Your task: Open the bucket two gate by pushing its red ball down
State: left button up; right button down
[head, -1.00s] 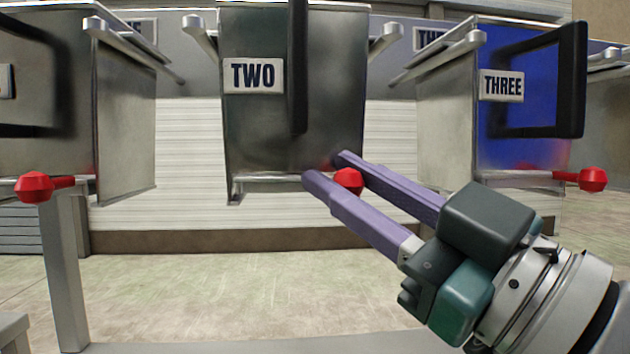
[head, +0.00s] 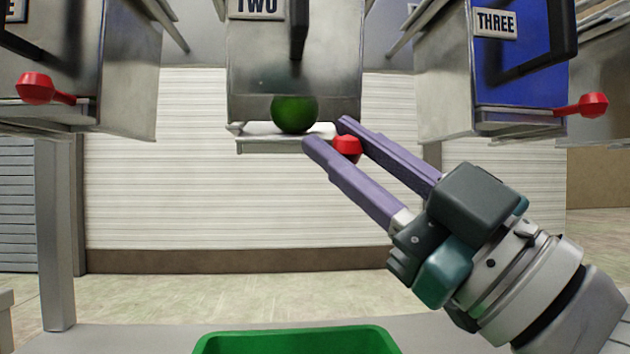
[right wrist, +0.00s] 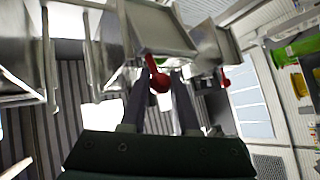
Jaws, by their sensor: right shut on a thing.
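Bucket two (head: 335,92) hangs at the top middle of the head view, with its "TWO" label cut by the top edge. Its gate (head: 270,145) is lowered at the bottom, leaving a gap. A green ball (head: 295,114) shows in that gap. The red ball (head: 346,149) of bucket two sits between the purple fingers of my right gripper (head: 325,135), which is shut on it. The red ball also shows between the fingers in the right wrist view (right wrist: 160,83). My left gripper is not in view.
Bucket three (head: 450,85) with its own red ball (head: 594,105) hangs at the right. Another bucket (head: 125,75) with a red ball (head: 35,88) hangs at the left. A green bin (head: 297,342) stands low in front.

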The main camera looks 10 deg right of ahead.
pick_arm(q)
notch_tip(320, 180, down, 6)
jog(key=b, duration=0.4)
jog(key=shift+b, duration=0.35)
pick_arm(e)
jog(key=shift+n+y, duration=0.5)
jog(key=shift+y, duration=0.1)
jog(key=shift+w+f, duration=0.4)
jog(key=shift+f, duration=0.45)
jog(key=shift+w+f, duration=0.4)
jog(key=shift+f, duration=0.5)
jog(key=shift+w+f, duration=0.4)
jog(key=shift+f, duration=0.45)
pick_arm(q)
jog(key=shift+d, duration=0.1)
pick_arm(e)
jog(key=shift+w, duration=0.1)
jog(key=c, duration=0.6)
grip_release()
jog(key=shift+r, duration=0.1)
jog(key=shift+c, duration=0.2)
jog(key=v, duration=0.7)
jog(key=shift+s+d, duration=0.25)
jog(key=shift+s, duration=0.05)
